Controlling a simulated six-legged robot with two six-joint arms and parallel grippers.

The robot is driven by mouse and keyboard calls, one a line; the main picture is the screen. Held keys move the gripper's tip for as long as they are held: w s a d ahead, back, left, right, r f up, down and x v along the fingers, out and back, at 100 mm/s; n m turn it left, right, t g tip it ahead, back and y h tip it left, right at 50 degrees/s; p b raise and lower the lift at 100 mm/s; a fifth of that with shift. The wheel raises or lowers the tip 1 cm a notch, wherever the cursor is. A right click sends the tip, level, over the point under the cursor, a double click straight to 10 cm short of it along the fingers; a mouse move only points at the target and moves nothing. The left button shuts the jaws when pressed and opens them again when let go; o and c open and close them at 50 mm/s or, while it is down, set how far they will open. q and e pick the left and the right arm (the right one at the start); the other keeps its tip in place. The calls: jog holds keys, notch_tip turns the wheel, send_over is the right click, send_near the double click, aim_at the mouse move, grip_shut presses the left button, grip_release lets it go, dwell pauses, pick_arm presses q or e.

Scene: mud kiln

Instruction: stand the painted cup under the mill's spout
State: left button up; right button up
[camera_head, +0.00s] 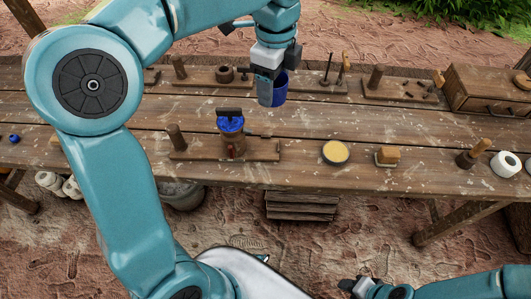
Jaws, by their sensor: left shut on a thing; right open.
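My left gripper (272,73) reaches down over the back half of the bench and is shut on a blue cup (279,90). The cup looks upright, and its painted detail is too small to make out. In front of it and to the left stands what looks like the mill (232,144), a brown body with a blue top and a dark bar above, on a wooden base. Its spout is not clear from here. The cup is apart from it in the picture. My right gripper (360,287) is open and empty, low in front of the bench.
The wooden bench (400,170) carries several pegged boards along the back and a drawer box (488,90) at the right. A round yellow-topped tin (336,152), a wooden block (387,156) and a white roll (506,164) stand near the front edge. Bare planks lie right of the cup.

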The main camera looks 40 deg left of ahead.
pick_arm(q)
jog(key=m, duration=0.1)
jog(key=a+r+m, duration=0.1)
jog(key=shift+s+m+b, duration=0.3)
jog(key=shift+m, duration=0.1)
jog(key=shift+s+f+m, duration=0.15)
jog(key=shift+s+m, duration=0.05)
jog(key=shift+m, duration=0.1)
jog(key=b, duration=0.3)
send_over(265, 148)
notch_tip(265, 148, down, 14)
jog(key=shift+d+f, duration=0.1)
jog(key=shift+f, duration=0.05)
notch_tip(265, 148, down, 5)
jog(key=shift+f+b, duration=0.15)
jog(key=shift+b, duration=0.3)
